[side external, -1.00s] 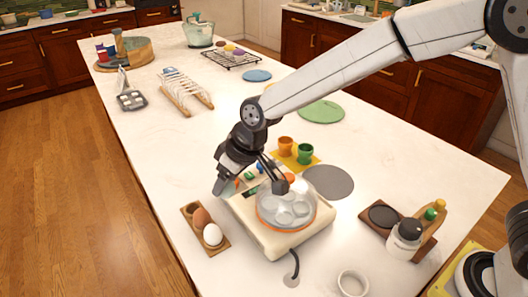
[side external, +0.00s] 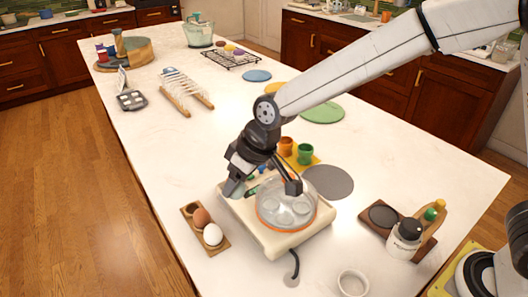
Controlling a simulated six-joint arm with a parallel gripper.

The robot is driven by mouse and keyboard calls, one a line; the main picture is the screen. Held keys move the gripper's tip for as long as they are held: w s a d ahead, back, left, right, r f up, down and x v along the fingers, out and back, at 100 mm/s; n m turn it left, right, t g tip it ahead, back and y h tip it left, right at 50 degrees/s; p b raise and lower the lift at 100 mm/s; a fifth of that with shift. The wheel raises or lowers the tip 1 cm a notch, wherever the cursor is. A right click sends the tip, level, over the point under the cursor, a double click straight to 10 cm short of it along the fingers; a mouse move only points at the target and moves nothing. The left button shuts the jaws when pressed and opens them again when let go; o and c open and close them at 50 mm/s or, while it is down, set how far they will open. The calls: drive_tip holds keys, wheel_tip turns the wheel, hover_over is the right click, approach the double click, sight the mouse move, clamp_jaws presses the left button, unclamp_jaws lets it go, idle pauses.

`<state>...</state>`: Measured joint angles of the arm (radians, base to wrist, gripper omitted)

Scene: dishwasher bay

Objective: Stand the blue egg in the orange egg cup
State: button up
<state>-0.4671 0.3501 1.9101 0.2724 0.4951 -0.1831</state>
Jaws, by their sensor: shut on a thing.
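The orange egg cup (side external: 286,146) stands on a yellow mat behind the cooker, empty as far as I can tell. My gripper (side external: 291,187) is over the cream egg cooker (side external: 242,214), at the top of its clear domed lid (side external: 272,214). It appears shut on the lid's knob, which the fingers hide. The lid sits at the orange-rimmed pan; I cannot tell if it is lifted. Pale rounded shapes show dimly through the lid. I cannot make out a blue egg; small blue spots (side external: 263,169) behind the gripper are too small to name.
A green egg cup (side external: 305,153) stands beside the orange one on the yellow mat (side external: 315,161). A wooden holder (side external: 222,244) with a brown and a white egg lies left of the cooker. A grey disc (side external: 328,182) lies right of it. A bottle rack and white bowl (side external: 353,283) are nearer.

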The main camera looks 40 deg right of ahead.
drive_tip(key=w+d+m, duration=0.3)
drive_tip(key=w+d, duration=0.3)
drive_tip(key=d, duration=0.3)
drive_tip(key=w+d+f+m+h, duration=0.1)
drive_tip(key=w+d+m, duration=0.2)
drive_tip(key=w+d, duration=0.3)
drive_tip(key=w+d+f+m+t+h, duration=0.1)
drive_tip(key=w+d+m, duration=0.2)
drive_tip(key=d, duration=1)
drive_tip(key=w, duration=0.3)
drive_tip(key=shift+w+d, duration=0.25)
drive_tip(key=shift+d, duration=0.05)
drive_tip(key=shift+f, duration=0.25)
drive_tip(key=shift+f, duration=2.75)
drive_tip(key=shift+f, duration=0.75)
drive_tip(key=o, duration=0.7)
drive_tip(key=shift+o, duration=0.2)
